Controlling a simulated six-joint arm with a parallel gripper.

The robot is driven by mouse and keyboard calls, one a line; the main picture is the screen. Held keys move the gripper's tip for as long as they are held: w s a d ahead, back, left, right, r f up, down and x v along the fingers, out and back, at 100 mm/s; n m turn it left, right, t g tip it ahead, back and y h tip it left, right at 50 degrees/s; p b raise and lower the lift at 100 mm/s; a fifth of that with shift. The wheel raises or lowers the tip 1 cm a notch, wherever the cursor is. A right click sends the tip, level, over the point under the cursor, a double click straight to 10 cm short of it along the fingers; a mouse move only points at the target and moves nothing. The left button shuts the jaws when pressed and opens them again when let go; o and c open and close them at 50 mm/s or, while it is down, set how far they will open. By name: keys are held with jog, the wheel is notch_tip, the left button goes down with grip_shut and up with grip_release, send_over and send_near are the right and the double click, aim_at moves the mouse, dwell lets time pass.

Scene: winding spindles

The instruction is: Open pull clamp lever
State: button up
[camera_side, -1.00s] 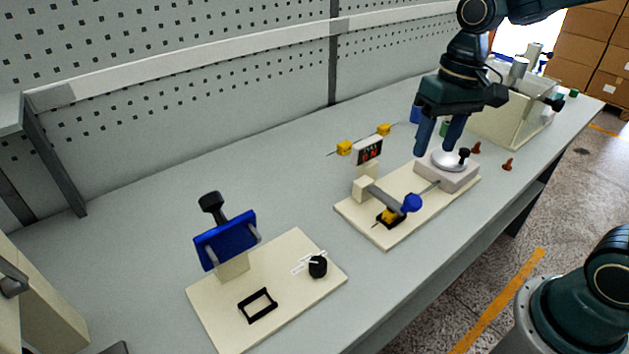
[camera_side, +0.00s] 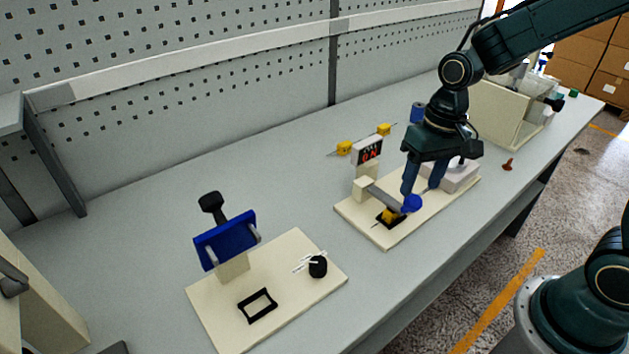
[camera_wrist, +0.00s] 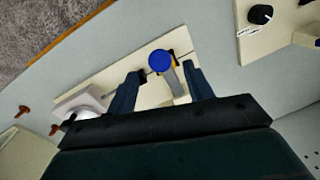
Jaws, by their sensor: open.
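The clamp lever is a grey bar (camera_side: 384,197) with a blue ball knob (camera_side: 412,203), lying low over the cream base board (camera_side: 387,240). My gripper (camera_side: 421,190) is open and points down at the knob end. In the wrist view the blue knob (camera_wrist: 160,61) and grey bar (camera_wrist: 178,86) show between the spread fingers (camera_wrist: 164,74). I cannot tell whether a finger touches the knob. A yellow piece (camera_side: 390,214) sits in a black holder under the lever.
A display with red digits (camera_side: 369,149) stands behind the lever. A pale block (camera_side: 460,178) sits at the board's right end, partly behind my gripper. A second board (camera_side: 305,290) with a blue panel (camera_side: 226,238) is at left. A red-brown peg (camera_side: 508,164) stands at right.

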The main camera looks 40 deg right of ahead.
aim_at(415, 199)
jog(key=shift+a+f, duration=0.2)
jog(key=shift+f, duration=1.2)
jog(key=shift+a+f, duration=0.15)
jog(key=shift+f, duration=1.25)
jog(key=shift+w, duration=0.1)
grip_shut()
